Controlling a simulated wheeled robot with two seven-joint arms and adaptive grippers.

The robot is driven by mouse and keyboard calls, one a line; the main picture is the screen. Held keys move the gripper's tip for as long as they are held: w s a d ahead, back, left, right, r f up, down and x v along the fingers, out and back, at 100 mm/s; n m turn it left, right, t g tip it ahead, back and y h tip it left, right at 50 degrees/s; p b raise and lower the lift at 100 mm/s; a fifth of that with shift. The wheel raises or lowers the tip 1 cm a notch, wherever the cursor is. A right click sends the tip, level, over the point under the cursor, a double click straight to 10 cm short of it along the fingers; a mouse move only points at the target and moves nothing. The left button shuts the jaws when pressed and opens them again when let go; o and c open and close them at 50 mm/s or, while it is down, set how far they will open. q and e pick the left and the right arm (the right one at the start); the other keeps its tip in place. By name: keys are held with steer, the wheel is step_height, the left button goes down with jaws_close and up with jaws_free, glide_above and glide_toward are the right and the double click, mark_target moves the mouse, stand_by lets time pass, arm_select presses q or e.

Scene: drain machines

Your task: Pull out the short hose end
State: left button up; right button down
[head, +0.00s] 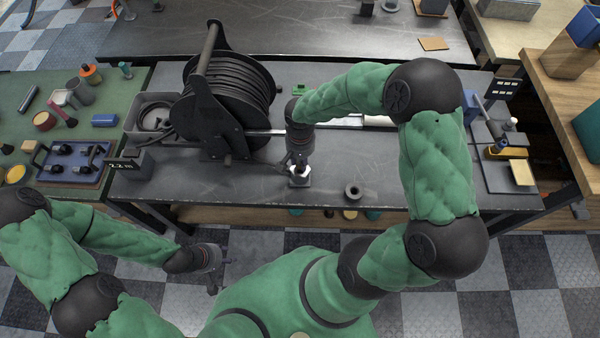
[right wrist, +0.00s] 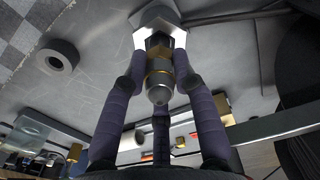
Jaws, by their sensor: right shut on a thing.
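My right gripper (head: 299,163) points down at the front of the grey bench, just right of the black hose reel (head: 222,92). In the right wrist view its fingers (right wrist: 160,92) are shut around an upright metal fitting (right wrist: 158,78) with a brass band and a rounded tip. The fitting rises from a silver hexagonal base (right wrist: 157,17); the base also shows on the bench in the head view (head: 299,180). I cannot tell whether this fitting is the short hose end. My left gripper (head: 214,284) hangs over the floor in front of the bench; its jaws are too small to read.
A black ring (head: 353,191) lies on the bench right of my right gripper. A grey bin (head: 152,112) stands left of the reel, and a label block reading 2.2 m (head: 130,165) is at the bench's front left. A green table (head: 60,130) adjoins on the left.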

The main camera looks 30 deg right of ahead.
steer(key=shift+r+p, duration=2.2)
steer(key=shift+r, duration=1.1)
